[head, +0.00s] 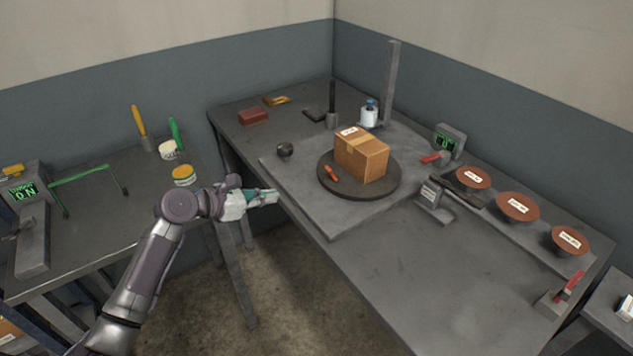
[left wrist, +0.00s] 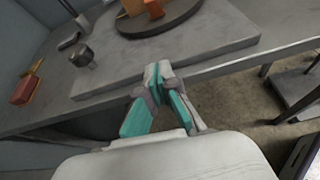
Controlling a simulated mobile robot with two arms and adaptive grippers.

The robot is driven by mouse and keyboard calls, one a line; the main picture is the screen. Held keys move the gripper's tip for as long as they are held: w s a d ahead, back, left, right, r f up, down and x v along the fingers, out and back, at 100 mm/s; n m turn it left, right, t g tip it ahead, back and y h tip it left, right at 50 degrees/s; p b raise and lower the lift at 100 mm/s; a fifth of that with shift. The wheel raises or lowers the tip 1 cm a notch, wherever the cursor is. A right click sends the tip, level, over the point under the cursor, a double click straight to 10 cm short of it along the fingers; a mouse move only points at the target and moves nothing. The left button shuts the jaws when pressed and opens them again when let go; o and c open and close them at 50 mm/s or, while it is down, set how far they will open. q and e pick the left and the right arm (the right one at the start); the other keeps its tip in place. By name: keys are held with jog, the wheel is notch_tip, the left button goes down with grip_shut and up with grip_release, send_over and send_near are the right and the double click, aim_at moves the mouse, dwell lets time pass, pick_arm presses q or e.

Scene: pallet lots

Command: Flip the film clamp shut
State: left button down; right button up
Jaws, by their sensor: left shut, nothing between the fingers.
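A cardboard box (head: 362,154) stands on a dark round turntable (head: 390,187). A small orange-red lever (head: 331,172) sits on the turntable beside the box; it looks like the film clamp, but its exact position is too small to tell. It also shows in the left wrist view (left wrist: 155,10) near the top edge. My left gripper (head: 273,196) is shut and empty, at the near left edge of the turntable's table, apart from the lever. Its closed fingertips (left wrist: 158,72) point toward the turntable in the left wrist view. My right gripper is not in view.
A dark round knob (head: 285,150) stands on the raised plate (head: 335,215) left of the turntable. A tall post (head: 391,85) rises behind the box. Red-handled levers (head: 435,157) (head: 572,285) and several brown discs (head: 517,207) line the right side. The table's front right is clear.

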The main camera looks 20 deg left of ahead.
pick_arm(q)
jog(key=r, duration=0.2)
jog(key=shift+s+d+r+n+h, duration=0.15)
jog(key=shift+d+r+n+h, duration=0.15)
jog(key=shift+d, duration=0.05)
send_near(328, 173)
jog(key=f, duration=0.1)
jog(key=w+d+f, duration=0.1)
jog(key=f, duration=0.1)
jog(key=shift+w+d+f, duration=0.2)
jog(key=shift+d+f, duration=0.1)
jog(key=shift+d, duration=0.05)
jog(key=shift+w+d+r, duration=0.3)
jog(key=shift+w, duration=0.15)
jog(key=shift+w+d+r, duration=0.25)
jog(key=shift+w+d, duration=0.1)
jog(key=shift+w, duration=0.15)
jog(key=shift+w+d+r+p, duration=0.25)
jog(key=shift+w+d+p, duration=0.05)
jog(key=shift+w+d, duration=0.15)
